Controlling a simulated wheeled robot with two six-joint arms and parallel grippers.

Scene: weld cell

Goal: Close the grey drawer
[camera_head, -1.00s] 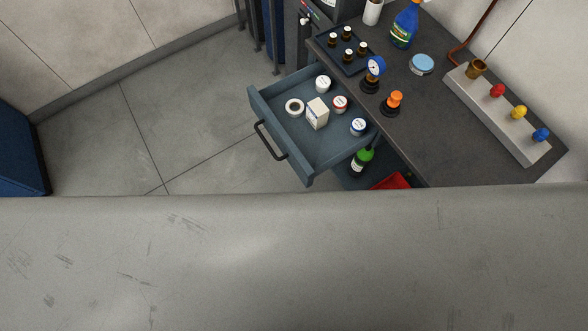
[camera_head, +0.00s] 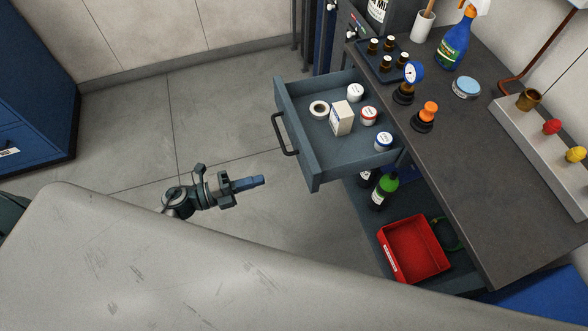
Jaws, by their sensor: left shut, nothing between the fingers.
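The grey drawer (camera_head: 316,168) is blue-grey and stands pulled out from under a dark counter, in the upper middle of the head view. Its dark bar handle (camera_head: 284,135) is on the front, facing left. Inside the drawer lie a white box, a roll of tape and several small jars. My left gripper (camera_head: 262,181) is shut and empty, below and left of the drawer front, with a clear gap to the handle. Its fingers point right. My right gripper is not in view.
The dark counter (camera_head: 455,170) carries bottles, a gauge, a tin and a strip of coloured knobs. Below the drawer, a shelf holds bottles and a red bin (camera_head: 413,248). A large pale scuffed surface (camera_head: 150,265) fills the lower left. Floor left of the drawer is free.

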